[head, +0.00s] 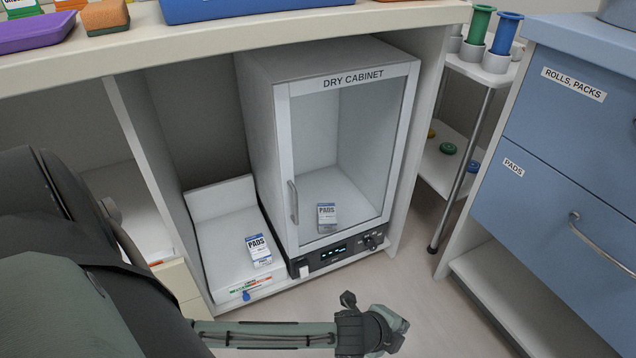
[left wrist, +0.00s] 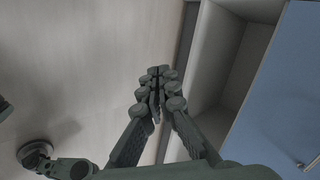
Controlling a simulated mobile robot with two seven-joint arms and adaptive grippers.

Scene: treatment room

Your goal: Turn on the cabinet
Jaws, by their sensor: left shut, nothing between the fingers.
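The dry cabinet (head: 340,150) is a white box with a clear door, standing in the bay under the counter. Its door is closed, with a vertical handle (head: 293,202) on the left edge. Below the door is a dark control panel (head: 345,252) with a small display showing faint lit marks, knobs or buttons at its right and a pale switch (head: 304,267) at its left end. My left gripper (head: 398,330) is shut and empty, in front of and below the panel, apart from it. It also shows shut in the left wrist view (left wrist: 157,90). My right gripper is not seen.
A pads box (head: 327,216) stands inside the cabinet; another pads box (head: 258,249) is on the white shelf beside it. A blue drawer unit (head: 560,150) and a cart with spools (head: 481,22) stand to the right. The counter (head: 220,45) overhangs the cabinet. Floor in front is clear.

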